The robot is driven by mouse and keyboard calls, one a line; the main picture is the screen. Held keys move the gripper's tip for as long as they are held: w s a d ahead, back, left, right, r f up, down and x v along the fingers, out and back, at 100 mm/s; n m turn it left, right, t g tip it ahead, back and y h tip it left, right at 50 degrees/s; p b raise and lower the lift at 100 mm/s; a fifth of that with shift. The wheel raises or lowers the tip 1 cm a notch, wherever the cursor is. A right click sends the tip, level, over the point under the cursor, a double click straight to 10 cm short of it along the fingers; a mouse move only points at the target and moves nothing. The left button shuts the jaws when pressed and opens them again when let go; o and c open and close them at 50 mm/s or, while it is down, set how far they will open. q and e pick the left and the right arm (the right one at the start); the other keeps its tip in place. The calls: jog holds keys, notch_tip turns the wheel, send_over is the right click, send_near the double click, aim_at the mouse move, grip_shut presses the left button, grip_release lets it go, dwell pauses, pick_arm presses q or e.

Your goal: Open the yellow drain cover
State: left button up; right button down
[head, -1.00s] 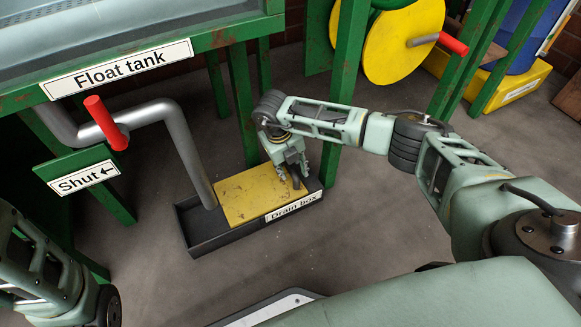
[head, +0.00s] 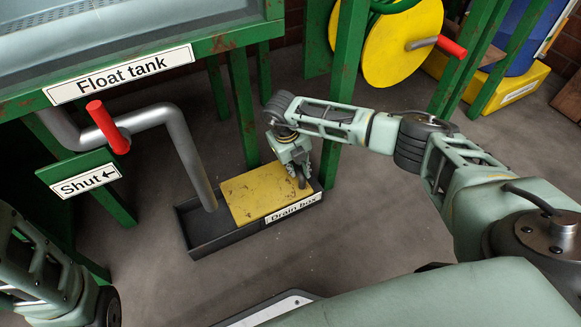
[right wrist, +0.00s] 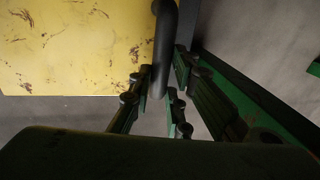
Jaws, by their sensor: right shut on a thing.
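The yellow drain cover (head: 258,195) is a flat, scuffed plate on the right part of the dark drain box (head: 215,241). The left part of the box is uncovered, with the grey pipe end there. My right gripper (head: 301,178) is at the cover's right end, pointing down. In the right wrist view, its fingers (right wrist: 162,88) are shut around a dark bar handle (right wrist: 164,35) beside the cover's yellow surface (right wrist: 75,48).
The float tank (head: 120,80) stands at upper left on green legs. Its pipe has a red lever (head: 108,127) above a "Shut" sign (head: 86,182). A green post (head: 343,90) stands just behind my right gripper. Bare floor (head: 330,235) lies in front of the box.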

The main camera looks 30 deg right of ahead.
jog(key=shift+d, duration=1.05)
jog(key=c, duration=1.6)
grip_release()
jog(key=shift+a, duration=0.1)
jog(key=shift+c, duration=0.2)
jog(key=shift+r, duration=0.1)
notch_tip(320, 180, up, 12)
jog(key=a, duration=0.2)
jog(key=shift+a+f, duration=0.15)
jog(key=shift+f, duration=0.05)
